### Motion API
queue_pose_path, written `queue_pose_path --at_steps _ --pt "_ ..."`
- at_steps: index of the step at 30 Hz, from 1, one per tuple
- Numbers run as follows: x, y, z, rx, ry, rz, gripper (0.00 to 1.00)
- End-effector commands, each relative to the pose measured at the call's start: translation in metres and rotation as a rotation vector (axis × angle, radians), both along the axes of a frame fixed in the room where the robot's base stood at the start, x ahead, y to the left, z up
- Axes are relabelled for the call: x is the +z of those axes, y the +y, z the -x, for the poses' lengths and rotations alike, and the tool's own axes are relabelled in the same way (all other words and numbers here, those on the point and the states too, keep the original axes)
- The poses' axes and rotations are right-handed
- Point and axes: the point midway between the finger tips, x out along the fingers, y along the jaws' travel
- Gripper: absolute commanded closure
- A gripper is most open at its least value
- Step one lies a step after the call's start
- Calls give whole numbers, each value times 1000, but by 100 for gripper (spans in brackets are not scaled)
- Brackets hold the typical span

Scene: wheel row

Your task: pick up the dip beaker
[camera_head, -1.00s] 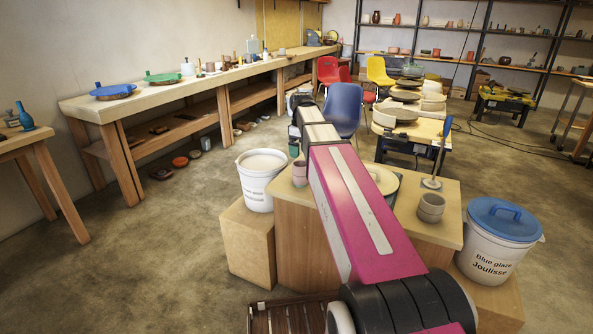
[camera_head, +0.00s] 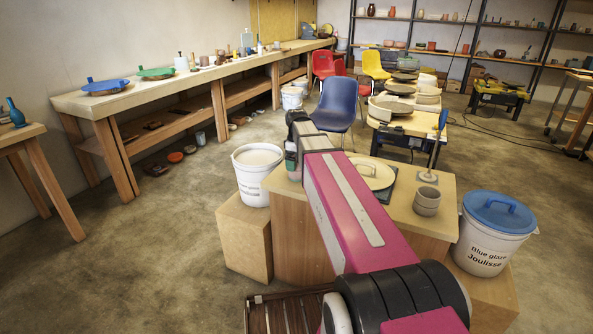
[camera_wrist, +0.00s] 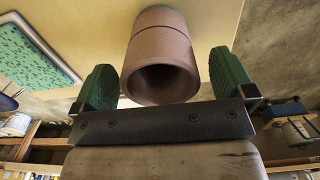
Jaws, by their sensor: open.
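The dip beaker (camera_wrist: 160,60) is a brownish-pink cylinder with an open, hollow mouth facing the wrist camera. It stands on the tan top of a wooden block table (camera_head: 410,213). In the wrist view my gripper (camera_wrist: 163,75) is open, with one green finger pad on each side of the beaker. Gaps show between the pads and its wall, the right one clearer. In the head view my gripper (camera_head: 291,160) is at the table's left corner, and my arm and gripper hide most of the beaker.
A white bucket (camera_head: 256,172) stands close at left, a blue-lidded glaze bucket (camera_head: 492,232) at right. Open floor lies to the left.

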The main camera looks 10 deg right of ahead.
Motion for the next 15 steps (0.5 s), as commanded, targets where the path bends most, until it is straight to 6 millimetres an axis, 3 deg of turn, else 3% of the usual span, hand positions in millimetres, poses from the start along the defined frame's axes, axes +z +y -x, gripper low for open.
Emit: queue_pose_path --at_steps 4,12,15 --pt "-18 0 0 0 0 0 0" --pt "-21 0 0 0 -1 1 0" --pt "-21 0 0 0 -1 1 33"
